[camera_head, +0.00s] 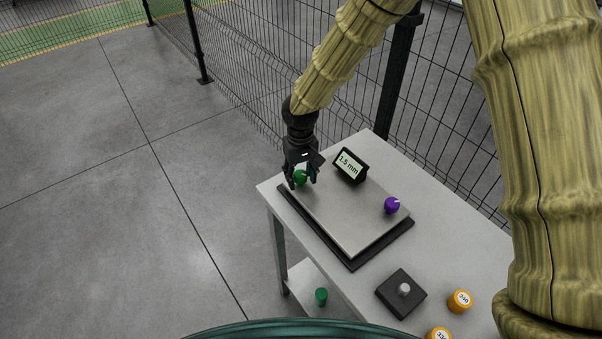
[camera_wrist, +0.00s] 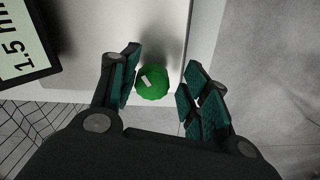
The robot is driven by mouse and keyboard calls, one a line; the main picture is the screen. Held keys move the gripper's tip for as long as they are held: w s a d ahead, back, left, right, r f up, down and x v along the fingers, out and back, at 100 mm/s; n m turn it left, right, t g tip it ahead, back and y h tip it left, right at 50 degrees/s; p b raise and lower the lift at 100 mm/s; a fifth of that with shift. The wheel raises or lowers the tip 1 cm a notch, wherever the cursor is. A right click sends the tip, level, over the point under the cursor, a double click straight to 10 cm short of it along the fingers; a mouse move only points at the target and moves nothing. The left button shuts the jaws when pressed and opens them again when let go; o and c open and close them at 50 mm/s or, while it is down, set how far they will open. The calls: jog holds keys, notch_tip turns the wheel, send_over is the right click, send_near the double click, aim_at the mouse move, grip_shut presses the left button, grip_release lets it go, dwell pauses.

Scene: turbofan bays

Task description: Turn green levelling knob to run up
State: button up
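The green levelling knob (camera_head: 300,177) sits at the far left corner of a grey plate on the table. My gripper (camera_head: 303,180) points down over it. In the wrist view the green knob (camera_wrist: 152,82) has a white mark and lies between my open fingers (camera_wrist: 160,92). The left finger is close to the knob, and a gap shows on the right. I cannot tell whether the left finger touches it. A small display (camera_head: 350,165) behind the plate reads 1.5 mm. It is partly cut off in the wrist view (camera_wrist: 22,45).
A purple knob (camera_head: 392,205) is on the plate's (camera_head: 345,215) right corner. A black block with a grey peg (camera_head: 403,290) and orange pieces (camera_head: 460,300) stand nearer on the table (camera_head: 440,240). A green cylinder (camera_head: 321,296) is on a lower shelf. Wire fencing (camera_head: 340,75) runs behind.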

jog(key=c, duration=0.3)
jog(key=shift+w+f, duration=0.65)
jog(key=shift+w, duration=0.15)
jog(key=c, duration=0.3)
jog(key=shift+s, duration=0.1)
jog(key=shift+n, duration=0.3)
jog(key=n, duration=0.5)
jog(key=shift+s, duration=0.15)
jog(key=n, duration=0.6)
jog(key=shift+d+f, duration=0.1)
jog(key=shift+n, duration=0.3)
